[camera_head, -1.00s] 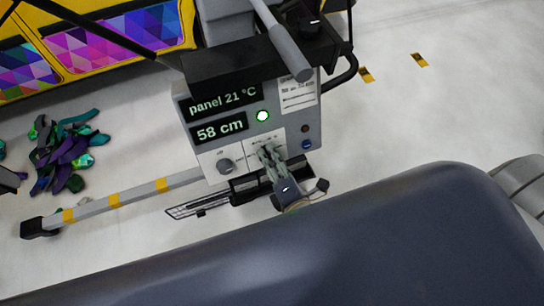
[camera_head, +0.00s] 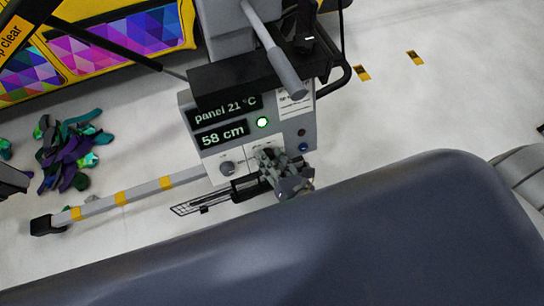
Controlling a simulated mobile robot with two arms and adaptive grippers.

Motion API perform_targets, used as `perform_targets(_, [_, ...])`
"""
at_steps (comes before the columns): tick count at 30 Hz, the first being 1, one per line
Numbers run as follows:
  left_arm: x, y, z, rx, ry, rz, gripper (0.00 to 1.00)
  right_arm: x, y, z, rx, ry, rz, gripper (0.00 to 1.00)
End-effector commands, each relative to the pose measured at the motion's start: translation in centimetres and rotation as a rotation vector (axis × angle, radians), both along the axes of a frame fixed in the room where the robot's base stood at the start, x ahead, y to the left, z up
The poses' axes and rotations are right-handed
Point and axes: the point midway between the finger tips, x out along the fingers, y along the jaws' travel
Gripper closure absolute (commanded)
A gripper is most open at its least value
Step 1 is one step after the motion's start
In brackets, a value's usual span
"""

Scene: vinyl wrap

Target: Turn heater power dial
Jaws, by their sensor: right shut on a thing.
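The heater's grey control box (camera_head: 295,118) stands in the middle of the head view. Its displays read "panel 21 °C" and "58 cm", beside a lit green lamp (camera_head: 262,122). One round grey dial (camera_head: 227,168) shows on the lower left of the panel. My right gripper (camera_head: 266,156) is at the lower middle of the panel, to the right of that dial. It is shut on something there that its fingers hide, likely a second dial. My left gripper does not show clearly; only a dark part is at the left edge.
A yellow vehicle with a colourful wrap (camera_head: 120,38) stands at the upper left. Vinyl scraps (camera_head: 68,155) lie on the floor at left. A grey stand leg with yellow bands (camera_head: 140,191) reaches left from the box. Open floor lies at right.

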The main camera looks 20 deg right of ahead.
Motion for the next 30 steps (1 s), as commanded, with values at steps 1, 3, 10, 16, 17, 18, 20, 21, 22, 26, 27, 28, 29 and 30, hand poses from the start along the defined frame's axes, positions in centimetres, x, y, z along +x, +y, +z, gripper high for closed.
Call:
perform_targets(1, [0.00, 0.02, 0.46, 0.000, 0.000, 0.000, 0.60, -0.11, 0.00, 0.07, -0.020, 0.004, 0.009, 0.90])
perform_targets(3, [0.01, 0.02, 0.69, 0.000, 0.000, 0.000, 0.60, -0.10, -0.01, 0.03, -0.047, 0.003, 0.020, 0.90])
perform_targets(10, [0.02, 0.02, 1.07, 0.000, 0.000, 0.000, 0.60, -0.09, 0.00, -0.08, -0.095, 0.001, 0.039, 0.90])
perform_targets(16, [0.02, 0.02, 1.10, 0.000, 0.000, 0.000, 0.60, -0.09, 0.00, -0.14, -0.104, 0.000, 0.043, 0.90])
perform_targets(17, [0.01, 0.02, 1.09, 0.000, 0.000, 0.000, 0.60, -0.09, 0.00, -0.14, -0.104, 0.000, 0.043, 0.90])
perform_targets(18, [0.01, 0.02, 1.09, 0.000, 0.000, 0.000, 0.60, -0.09, 0.00, -0.15, -0.104, 0.001, 0.043, 0.90])
perform_targets(20, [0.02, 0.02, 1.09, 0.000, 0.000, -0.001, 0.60, -0.09, -0.01, -0.15, -0.104, 0.000, 0.043, 0.90])
perform_targets(21, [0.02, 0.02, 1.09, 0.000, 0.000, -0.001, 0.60, -0.09, -0.01, -0.15, -0.104, 0.000, 0.043, 0.90])
perform_targets(22, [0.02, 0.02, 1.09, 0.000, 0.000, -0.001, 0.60, -0.09, -0.01, -0.15, -0.104, 0.000, 0.043, 0.90])
perform_targets(26, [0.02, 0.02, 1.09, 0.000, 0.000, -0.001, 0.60, -0.09, 0.00, -0.14, -0.103, 0.000, 0.042, 0.51])
perform_targets(27, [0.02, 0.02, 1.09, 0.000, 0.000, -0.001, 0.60, -0.08, 0.00, -0.13, -0.103, 0.000, 0.042, 0.46])
perform_targets(28, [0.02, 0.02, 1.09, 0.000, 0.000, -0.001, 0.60, -0.07, 0.00, -0.11, -0.103, 0.000, 0.042, 0.46])
perform_targets(29, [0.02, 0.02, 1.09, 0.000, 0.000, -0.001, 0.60, -0.06, -0.01, -0.09, -0.103, -0.001, 0.042, 0.46])
perform_targets(30, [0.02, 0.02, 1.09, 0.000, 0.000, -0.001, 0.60, -0.04, 0.00, -0.08, -0.103, -0.001, 0.042, 0.46])
